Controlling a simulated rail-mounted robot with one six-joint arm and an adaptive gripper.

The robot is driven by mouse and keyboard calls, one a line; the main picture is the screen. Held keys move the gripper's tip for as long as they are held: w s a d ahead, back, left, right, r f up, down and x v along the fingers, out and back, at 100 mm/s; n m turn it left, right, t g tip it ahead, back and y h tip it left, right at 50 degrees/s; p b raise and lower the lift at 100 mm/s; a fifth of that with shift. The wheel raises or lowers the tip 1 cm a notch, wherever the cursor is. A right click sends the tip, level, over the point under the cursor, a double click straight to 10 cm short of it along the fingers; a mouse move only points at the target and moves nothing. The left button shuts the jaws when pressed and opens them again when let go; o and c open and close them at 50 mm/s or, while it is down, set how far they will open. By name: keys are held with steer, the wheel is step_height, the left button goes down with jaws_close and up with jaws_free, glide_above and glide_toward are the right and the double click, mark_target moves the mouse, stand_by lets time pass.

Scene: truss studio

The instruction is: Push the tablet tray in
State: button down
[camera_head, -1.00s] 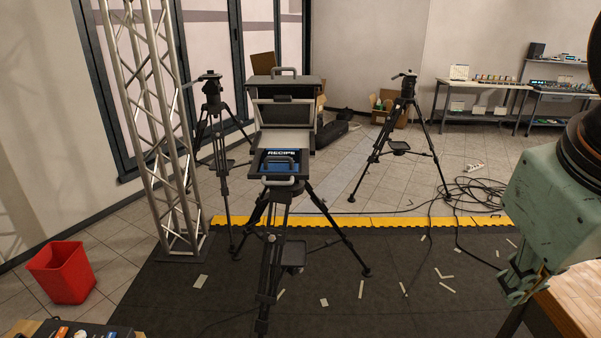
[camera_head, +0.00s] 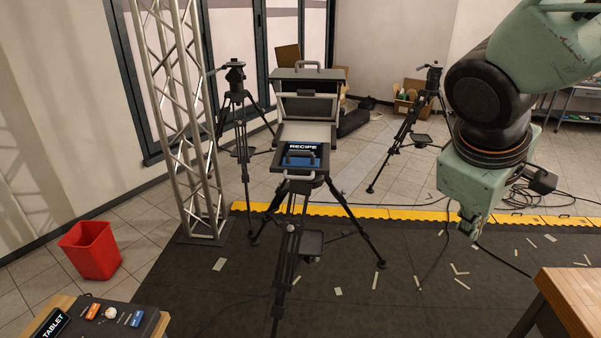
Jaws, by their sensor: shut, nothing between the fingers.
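The tablet tray (camera_head: 260,160) sticks out toward me from the front of a dark teleprompter rig (camera_head: 309,74) on a tripod. A tablet (camera_head: 303,148) marked RECIPE lies on it. A pale handle (camera_head: 299,178) runs along the tray's near edge. A grey surface shows between the tray and the dark hood behind it. My gripper (camera_head: 474,232) hangs pointing down, well to the right of the tray and apart from it. It is shut and empty, and its fingertips look small here.
A truss tower (camera_head: 190,130) and a tripod (camera_head: 237,110) stand left of the rig. Another tripod (camera_head: 415,115) stands behind on the right. A wooden table (camera_head: 570,295) is at lower right, a red bin (camera_head: 91,250) at left. Cables cross the floor.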

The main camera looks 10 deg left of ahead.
steer(key=w+a+f+n+p, duration=0.2)
steer(key=w+a+f+n, duration=0.25)
steer(key=w+a, duration=0.4)
steer(key=w+a+r+n+t+y+p, duration=0.1)
steer(key=w+a+n, duration=0.1)
steer(key=a+n, duration=0.5)
steer(key=w+a+r+n+t+y+p, duration=0.1)
steer(key=w+a+n, duration=0.2)
steer(key=a+n, duration=0.5)
steer(key=w+a+r+n+t+y+p, duration=0.1)
steer(key=a+n, duration=0.7)
steer(key=a, duration=0.8)
steer(key=shift+w+y+p, duration=0.5)
steer(key=shift+w+p, duration=0.05)
steer(key=shift+w, duration=0.65)
